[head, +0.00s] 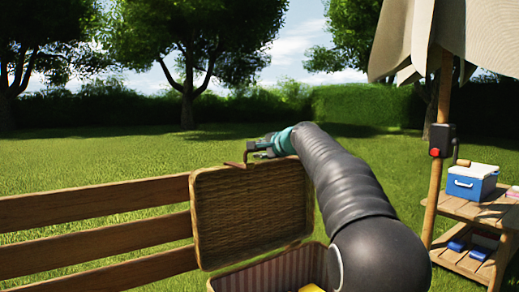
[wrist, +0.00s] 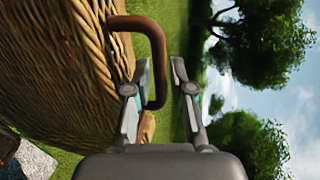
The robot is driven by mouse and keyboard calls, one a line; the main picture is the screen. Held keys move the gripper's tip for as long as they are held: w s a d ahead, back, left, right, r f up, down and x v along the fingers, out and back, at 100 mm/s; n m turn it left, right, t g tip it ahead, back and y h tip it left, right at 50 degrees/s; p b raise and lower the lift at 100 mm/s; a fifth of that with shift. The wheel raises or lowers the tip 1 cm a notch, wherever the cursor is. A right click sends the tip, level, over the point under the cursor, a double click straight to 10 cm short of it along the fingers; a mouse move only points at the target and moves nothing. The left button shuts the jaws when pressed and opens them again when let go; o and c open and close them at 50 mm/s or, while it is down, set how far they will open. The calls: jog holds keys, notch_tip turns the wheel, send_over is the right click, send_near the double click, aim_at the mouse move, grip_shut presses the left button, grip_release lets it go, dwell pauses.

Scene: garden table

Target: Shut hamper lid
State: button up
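The wicker hamper (head: 268,274) has a striped lining and stands open at the bottom of the head view. Its lid (head: 250,212) is raised, close to upright. A brown curved handle (head: 236,165) sits at the lid's top edge. My gripper (head: 256,150) is at that top edge, beside the handle. In the wrist view the lid's woven face (wrist: 60,60) fills the left, and the handle (wrist: 154,40) loops down between the two fingers of my gripper (wrist: 160,66). The fingers are apart, with a gap between the handle and the right finger. My arm hides the hamper's right side.
A slatted wooden bench back (head: 95,208) runs behind and left of the hamper. At right stand a parasol pole (head: 436,190) and a wooden side table (head: 470,211) with a blue cooler (head: 472,184). Above the lid is open air.

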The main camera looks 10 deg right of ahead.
jog(key=shift+w, duration=0.1)
grip_shut()
jog(key=shift+f, duration=0.1)
